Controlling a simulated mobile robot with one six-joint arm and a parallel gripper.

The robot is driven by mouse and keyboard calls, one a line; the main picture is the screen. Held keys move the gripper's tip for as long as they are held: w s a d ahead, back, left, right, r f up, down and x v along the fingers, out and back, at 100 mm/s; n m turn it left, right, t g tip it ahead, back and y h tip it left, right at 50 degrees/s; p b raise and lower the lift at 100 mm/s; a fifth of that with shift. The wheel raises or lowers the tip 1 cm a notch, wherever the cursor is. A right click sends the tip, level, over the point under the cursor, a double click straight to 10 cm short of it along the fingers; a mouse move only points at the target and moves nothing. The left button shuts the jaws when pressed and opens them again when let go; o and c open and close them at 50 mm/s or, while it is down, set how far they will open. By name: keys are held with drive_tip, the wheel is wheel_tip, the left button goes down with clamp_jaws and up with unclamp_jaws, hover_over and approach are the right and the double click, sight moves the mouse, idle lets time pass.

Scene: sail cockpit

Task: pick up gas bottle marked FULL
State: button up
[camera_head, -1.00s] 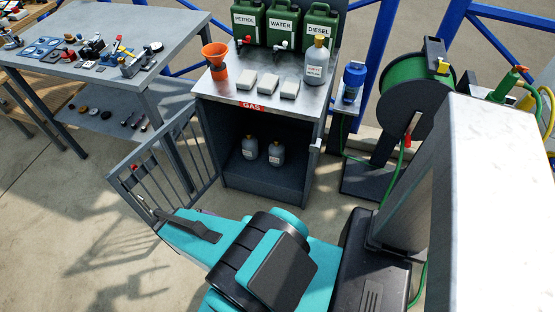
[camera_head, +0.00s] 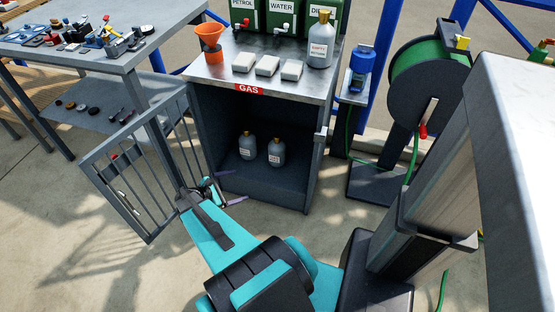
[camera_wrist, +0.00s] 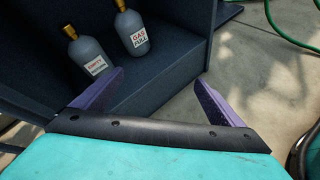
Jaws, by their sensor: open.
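In the wrist view, the grey gas bottle labelled GAS FULL (camera_wrist: 133,34) stands to the right of a similar bottle labelled EMPTY (camera_wrist: 88,53). Both stand inside the open cabinet. In the head view they appear as the right bottle (camera_head: 276,153) and the left bottle (camera_head: 248,147), upright on the cabinet floor, labels too small to read. My gripper (camera_wrist: 160,79) is open and empty, its purple fingers short of both bottles. In the head view my gripper (camera_head: 231,187) is at the left front of the cabinet opening, low and left of the bottles.
The cabinet (camera_head: 262,188) carries a red GAS sign (camera_head: 249,90). Its barred door (camera_head: 135,170) hangs open on the left, close to my arm. Another grey bottle (camera_head: 320,42), an orange funnel (camera_head: 208,42) and white blocks (camera_head: 267,66) are on top. A hose reel (camera_head: 430,80) stands right.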

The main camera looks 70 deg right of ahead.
sight(271, 153)
drive_tip(key=s+d+f+n+h+b, duration=0.1)
drive_tip(key=d+b, duration=0.3)
drive_tip(key=d, duration=0.3)
drive_tip(key=s+d+f+n+g+h+b, duration=0.1)
drive_tip(key=d+n+h+b, duration=0.1)
drive_tip(key=d+b, duration=0.3)
drive_tip(key=s+d+f+n+h+b, duration=0.2)
drive_tip(key=d+b, duration=0.2)
drive_tip(key=d, duration=0.5)
drive_tip(key=shift+d+g+b, duration=0.3)
drive_tip(key=shift+d+b, duration=0.1)
drive_tip(key=shift+r, duration=0.1)
drive_tip(key=b+x, duration=0.2)
drive_tip(key=x, duration=0.5)
drive_tip(key=shift+d, duration=0.15)
drive_tip(key=shift+s+d, duration=0.25)
drive_tip(key=shift+d, duration=0.35)
drive_tip(key=shift+r+b+x, duration=0.1)
drive_tip(key=shift+b+x, duration=0.5)
drive_tip(key=shift+x, duration=0.7)
drive_tip(key=shift+r+b+x, duration=0.15)
drive_tip(key=shift+b+x, duration=0.4)
drive_tip(key=shift+x, duration=0.75)
drive_tip(key=shift+w, duration=0.15)
